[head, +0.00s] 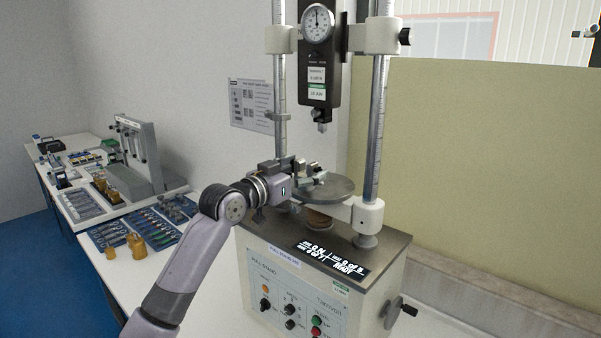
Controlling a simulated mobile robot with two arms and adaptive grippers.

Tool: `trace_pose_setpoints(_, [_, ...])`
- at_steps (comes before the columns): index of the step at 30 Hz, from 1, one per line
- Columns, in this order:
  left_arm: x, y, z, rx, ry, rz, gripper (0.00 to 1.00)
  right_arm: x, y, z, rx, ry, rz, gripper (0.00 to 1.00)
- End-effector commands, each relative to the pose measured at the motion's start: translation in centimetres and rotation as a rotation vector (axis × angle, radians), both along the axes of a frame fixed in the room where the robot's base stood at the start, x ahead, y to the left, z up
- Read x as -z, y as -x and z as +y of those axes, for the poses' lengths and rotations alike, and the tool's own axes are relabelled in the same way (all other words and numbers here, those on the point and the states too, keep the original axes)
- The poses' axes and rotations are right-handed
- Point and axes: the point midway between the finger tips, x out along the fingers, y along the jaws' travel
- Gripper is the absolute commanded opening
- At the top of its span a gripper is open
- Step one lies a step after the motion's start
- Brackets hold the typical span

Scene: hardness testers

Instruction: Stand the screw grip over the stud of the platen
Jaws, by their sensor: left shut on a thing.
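My left gripper (306,173) reaches in from the left and is shut on the screw grip (313,169), a small metal piece with bright parts. It holds the grip above the left part of the platen (340,187), a round grey metal disc on the pull stand. The stud of the platen cannot be made out; the gripper and the grip cover that part. Whether the grip touches the platen cannot be told. My right gripper is not in view.
The pull stand (262,277) has two upright columns (376,130) beside the platen and a force gauge (319,75) above it. A hand crank (402,310) sticks out at its right side. Benches with tools (110,232) and brass weights (137,246) stand at the left.

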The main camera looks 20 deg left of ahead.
Motion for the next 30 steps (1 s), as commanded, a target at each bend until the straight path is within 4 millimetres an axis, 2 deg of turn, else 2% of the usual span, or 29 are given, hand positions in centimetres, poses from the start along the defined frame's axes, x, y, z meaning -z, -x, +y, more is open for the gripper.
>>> trace_pose_setpoints(30, [-0.1, -3.9, -1.4, 0.001, 0.002, -0.003, 0.34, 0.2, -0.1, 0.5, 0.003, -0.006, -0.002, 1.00])
